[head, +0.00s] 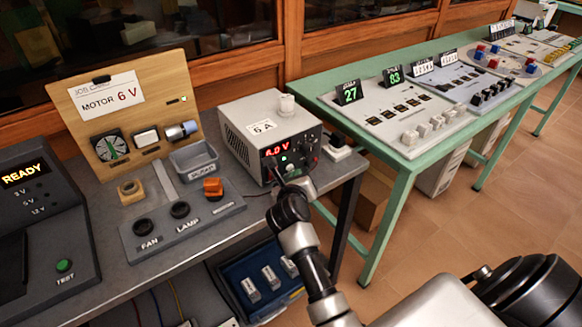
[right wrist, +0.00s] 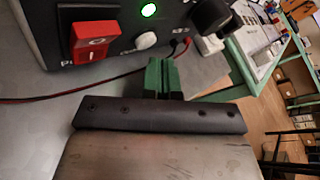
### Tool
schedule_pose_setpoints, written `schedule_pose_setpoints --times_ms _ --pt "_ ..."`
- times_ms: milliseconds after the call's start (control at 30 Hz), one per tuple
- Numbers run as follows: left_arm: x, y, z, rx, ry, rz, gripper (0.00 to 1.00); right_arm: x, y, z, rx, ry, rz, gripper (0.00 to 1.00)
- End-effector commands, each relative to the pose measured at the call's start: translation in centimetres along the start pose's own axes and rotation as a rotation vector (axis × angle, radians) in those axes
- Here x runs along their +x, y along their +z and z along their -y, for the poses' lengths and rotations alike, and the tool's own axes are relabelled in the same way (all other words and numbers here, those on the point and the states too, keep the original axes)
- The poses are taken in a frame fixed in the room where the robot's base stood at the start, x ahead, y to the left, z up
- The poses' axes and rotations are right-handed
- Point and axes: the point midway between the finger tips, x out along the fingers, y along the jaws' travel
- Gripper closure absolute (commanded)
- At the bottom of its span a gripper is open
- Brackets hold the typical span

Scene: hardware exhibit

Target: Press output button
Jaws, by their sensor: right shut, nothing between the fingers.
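The power supply (head: 270,132) is a grey box with a black front and a red display reading 6.0 V. In the right wrist view its front shows a round whitish button (right wrist: 146,40) with a partly hidden label that seems to read "Output". A green light (right wrist: 149,10) glows above it, and a red rocker switch (right wrist: 92,40) is to its left. My right gripper (right wrist: 165,78) has its green fingers shut and empty, just below and right of the button; contact cannot be told. In the head view my right gripper (head: 281,178) is at the supply's lower front, hiding part of it. My left gripper is not in view.
A job card board (head: 125,105) reading "MOTOR 6 V" stands to the left, with a grey tray (head: 193,160) and a fan, lamp and motor panel (head: 180,226) before it. A READY tester (head: 40,235) is far left. A green table (head: 400,175) stands right.

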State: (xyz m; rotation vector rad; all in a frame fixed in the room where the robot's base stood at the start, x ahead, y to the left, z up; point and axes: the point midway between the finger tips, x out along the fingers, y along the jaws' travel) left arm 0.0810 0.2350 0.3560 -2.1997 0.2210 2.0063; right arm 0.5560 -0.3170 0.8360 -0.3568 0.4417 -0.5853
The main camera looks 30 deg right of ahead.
Motion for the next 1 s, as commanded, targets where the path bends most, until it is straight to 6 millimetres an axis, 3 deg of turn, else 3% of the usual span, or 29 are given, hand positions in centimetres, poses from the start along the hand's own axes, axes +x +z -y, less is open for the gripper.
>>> schedule_pose_setpoints --times_ms 700,1000 --pt "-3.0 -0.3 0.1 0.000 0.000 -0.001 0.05 -3.9 -2.7 2.9 -0.001 0.000 -0.001 1.00" --pt "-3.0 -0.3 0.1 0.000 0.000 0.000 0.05 -4.2 -3.0 3.0 0.000 0.000 0.001 1.00"
